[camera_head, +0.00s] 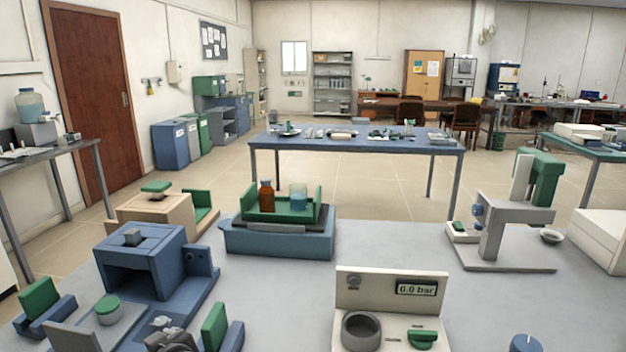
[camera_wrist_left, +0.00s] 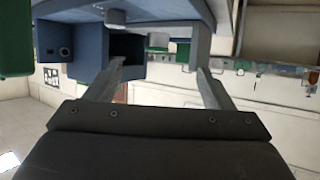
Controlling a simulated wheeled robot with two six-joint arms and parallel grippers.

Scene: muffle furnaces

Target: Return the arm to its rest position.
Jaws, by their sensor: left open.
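My left gripper (camera_head: 164,323) shows at the bottom edge of the head view, in front of the blue muffle furnace (camera_head: 141,248). In the left wrist view my left gripper (camera_wrist_left: 158,76) has its two grey fingers spread apart, with nothing between them. The furnace has a dark open chamber facing the front and a grey block on top. A blue body with a dark opening (camera_wrist_left: 127,47) lies beyond the fingers in the left wrist view. My right gripper is not in view.
A round green-lidded pot (camera_head: 107,308) and green-and-blue blocks (camera_head: 214,328) stand close around the left gripper. A blue tray (camera_head: 278,243) with a brown bottle (camera_head: 266,196) and a beaker (camera_head: 298,197) stands behind. A pressure unit (camera_head: 390,300) is at right. Bare grey worktop (camera_head: 270,300) lies between.

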